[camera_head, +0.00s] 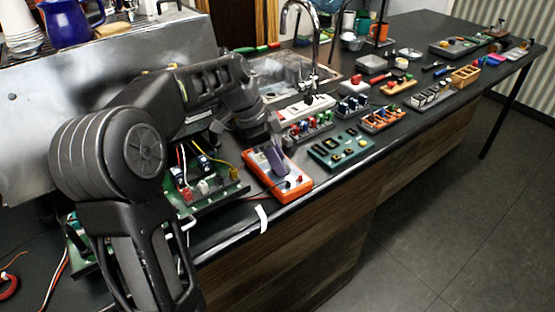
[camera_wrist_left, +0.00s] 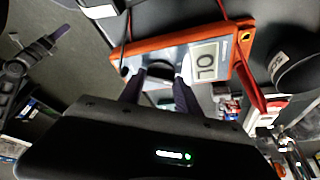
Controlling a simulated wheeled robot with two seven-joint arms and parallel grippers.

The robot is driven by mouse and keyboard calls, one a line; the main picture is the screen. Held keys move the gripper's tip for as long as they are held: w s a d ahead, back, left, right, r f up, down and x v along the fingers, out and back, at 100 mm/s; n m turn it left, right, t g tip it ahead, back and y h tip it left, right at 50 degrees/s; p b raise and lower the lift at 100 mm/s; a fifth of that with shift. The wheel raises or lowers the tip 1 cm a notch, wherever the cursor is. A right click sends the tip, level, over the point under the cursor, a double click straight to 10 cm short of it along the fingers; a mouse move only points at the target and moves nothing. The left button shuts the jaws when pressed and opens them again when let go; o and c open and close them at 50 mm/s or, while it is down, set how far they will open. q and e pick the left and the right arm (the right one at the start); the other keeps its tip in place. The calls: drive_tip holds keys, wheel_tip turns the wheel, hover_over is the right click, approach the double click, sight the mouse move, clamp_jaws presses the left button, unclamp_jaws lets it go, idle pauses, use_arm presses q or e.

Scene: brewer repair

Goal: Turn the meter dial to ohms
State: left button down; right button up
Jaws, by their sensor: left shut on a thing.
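The orange meter (camera_head: 291,187) lies on the dark counter near its front edge. In the left wrist view the meter (camera_wrist_left: 128,54) shows a pale display (camera_wrist_left: 207,62) with large characters that look like an upside-down "OL". My left gripper (camera_head: 275,160) reaches down onto the meter's face. In the left wrist view the fingers of my left gripper (camera_wrist_left: 160,80) are closed on the dark round dial (camera_wrist_left: 159,71), one at each side. The dial's pointer and markings cannot be made out. My right gripper is not in view.
A green circuit board (camera_head: 205,190) with wires lies left of the meter. A green panel (camera_head: 342,150) and trays of small parts stand to its right. A steel machine (camera_head: 50,120) stands behind my arm. A sink (camera_head: 290,75) and tap are behind. The floor (camera_head: 450,220) is clear.

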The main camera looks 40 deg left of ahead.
use_arm(q)
drive_tip(key=c, duration=0.8)
unclamp_jaws()
drive_tip(key=shift+c, duration=0.2)
drive_tip(key=v, duration=0.7)
drive_tip(key=shift+s+r, duration=0.15)
drive_tip(key=shift+r, duration=0.2)
drive_tip(key=shift+a, duration=0.1)
